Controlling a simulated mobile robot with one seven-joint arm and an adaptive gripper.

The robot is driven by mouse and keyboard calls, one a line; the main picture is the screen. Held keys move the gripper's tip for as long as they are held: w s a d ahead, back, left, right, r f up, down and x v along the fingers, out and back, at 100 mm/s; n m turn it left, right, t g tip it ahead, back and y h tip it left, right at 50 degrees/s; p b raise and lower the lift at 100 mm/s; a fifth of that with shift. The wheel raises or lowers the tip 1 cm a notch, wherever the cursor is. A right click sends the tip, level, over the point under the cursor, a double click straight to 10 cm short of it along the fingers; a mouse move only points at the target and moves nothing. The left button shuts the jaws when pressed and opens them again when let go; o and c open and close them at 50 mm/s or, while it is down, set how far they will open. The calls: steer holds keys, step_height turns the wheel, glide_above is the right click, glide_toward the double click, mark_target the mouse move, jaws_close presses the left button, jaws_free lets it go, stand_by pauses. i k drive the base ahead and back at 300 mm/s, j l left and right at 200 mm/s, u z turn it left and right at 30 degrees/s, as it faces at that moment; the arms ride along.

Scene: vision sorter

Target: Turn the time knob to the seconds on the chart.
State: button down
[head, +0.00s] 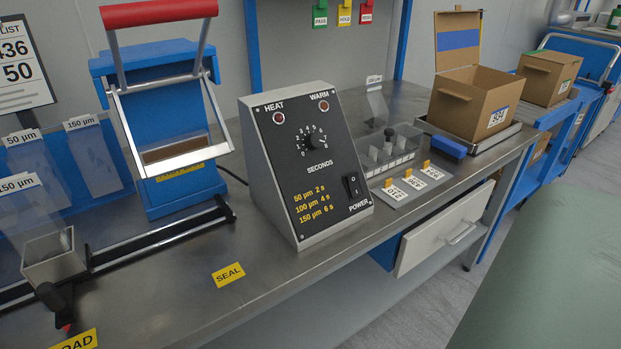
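The time knob (312,144) is a small black knob in a ring of white numbers, above the word SECONDS. It is on the sloping black front panel of a grey control box (266,157); its pointer is too small to read. The chart (318,206) is yellow print low on the same panel: 50 µm 2 s, 100 µm 4 s, 150 µm 6 s. Above the knob are the dark red HEAT lamp (278,118) and WARM lamp (324,106). The black POWER switch (351,186) is at lower right. My gripper is not in view.
The box stands on a steel bench (250,240). Left of it is a blue sealer (175,190) with a raised red handle (160,12). A cut-off list sign (20,65) shows "50". Right are a divided clear tray (385,150) and an open carton (475,103). A drawer (440,228) protrudes below.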

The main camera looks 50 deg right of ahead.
mark_target(313, 141)
steer(key=k, duration=0.4)
steer(key=k+l+z, duration=0.1)
steer(key=z, duration=1.45)
steer(key=k+l, duration=0.1)
